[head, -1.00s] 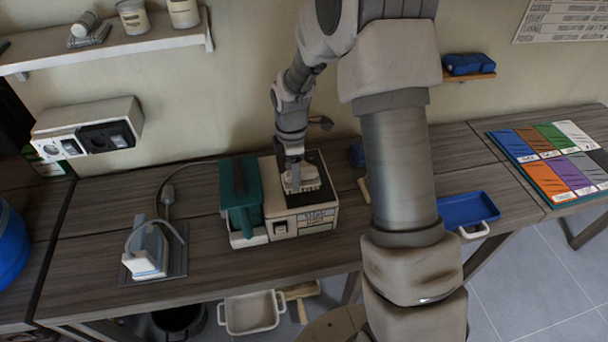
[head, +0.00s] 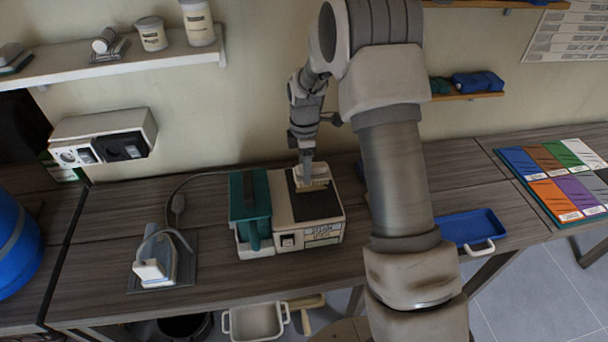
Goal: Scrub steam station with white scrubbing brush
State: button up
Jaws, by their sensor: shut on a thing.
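The steam station (head: 291,214) stands on the wooden table, a cream box with a dark top panel, a label on its front and a teal tank (head: 249,203) on its left side. My gripper (head: 306,172) is above the dark top, pointing down. It is shut on the white scrubbing brush (head: 313,185), which appears as a small pale block at the dark top. Whether the bristles touch the panel cannot be told from this angle. The fingertips are small and partly hidden.
An iron (head: 156,262) stands on a dark pad left of the station, with a cable running behind. A blue tray (head: 470,228) and a colour sample board (head: 558,182) are to the right. A wall shelf (head: 120,62) and socket box (head: 104,138) are at the left.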

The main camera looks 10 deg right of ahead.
jog(key=shift+w, duration=0.15)
notch_tip(320, 180, down, 3)
jog(key=shift+f+b, duration=0.1)
jog(key=shift+b, duration=1.05)
jog(key=shift+w+p, duration=0.4)
jog(key=shift+w, duration=1.9)
jog(key=shift+s, duration=1.2)
jog(key=shift+f+b, duration=0.55)
jog(key=shift+b, duration=0.05)
jog(key=shift+s, duration=0.1)
jog(key=shift+s, duration=1.05)
